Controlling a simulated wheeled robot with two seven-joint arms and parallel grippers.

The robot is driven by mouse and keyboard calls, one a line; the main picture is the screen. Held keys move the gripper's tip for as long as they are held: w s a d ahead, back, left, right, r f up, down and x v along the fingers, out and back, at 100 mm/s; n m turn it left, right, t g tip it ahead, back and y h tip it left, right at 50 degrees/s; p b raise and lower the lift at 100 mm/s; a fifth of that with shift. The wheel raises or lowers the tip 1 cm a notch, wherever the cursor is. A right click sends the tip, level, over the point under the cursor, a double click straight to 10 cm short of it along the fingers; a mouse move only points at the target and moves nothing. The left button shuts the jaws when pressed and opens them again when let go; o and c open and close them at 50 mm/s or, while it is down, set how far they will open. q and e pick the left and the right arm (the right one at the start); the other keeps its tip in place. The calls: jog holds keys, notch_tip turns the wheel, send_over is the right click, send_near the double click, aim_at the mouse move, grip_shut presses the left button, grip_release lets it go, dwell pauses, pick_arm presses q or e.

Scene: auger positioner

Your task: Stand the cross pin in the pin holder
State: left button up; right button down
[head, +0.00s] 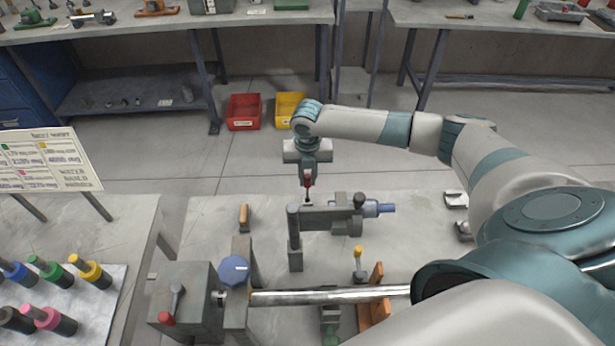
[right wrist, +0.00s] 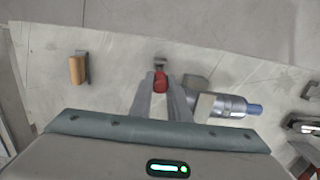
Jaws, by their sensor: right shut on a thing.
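My right gripper (head: 308,180) points down over the far part of the front bench and is shut on a small red-headed pin, which I take to be the cross pin (head: 308,184). In the right wrist view the red head (right wrist: 160,82) shows between the fingers (right wrist: 160,90). The pin's dark lower end is just above or at the far edge of a grey clamp-like fixture (head: 325,217); I cannot tell if they touch. I cannot tell for sure which part is the pin holder. My left gripper is out of view.
A steel shaft (head: 330,295) runs from a grey block with a blue knob (head: 234,268). A yellow-topped pin (head: 358,252) and an orange-brown block (head: 377,290) are near it. Red (head: 243,112) and yellow bins are on the floor.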

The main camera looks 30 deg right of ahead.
aim_at(308, 184)
jog(key=shift+f+b, duration=1.45)
jog(key=shift+f, duration=1.35)
jog(key=c, duration=1.6)
grip_release()
jog(key=shift+r, duration=0.1)
jog(key=r+b, duration=0.1)
jog(key=r, duration=0.4)
jog(key=r+b, duration=0.2)
jog(key=r, duration=0.4)
jog(key=s+r+b, duration=0.1)
jog(key=r, duration=0.5)
jog(key=shift+a+r+b, duration=0.15)
jog(key=shift+a+b, duration=0.15)
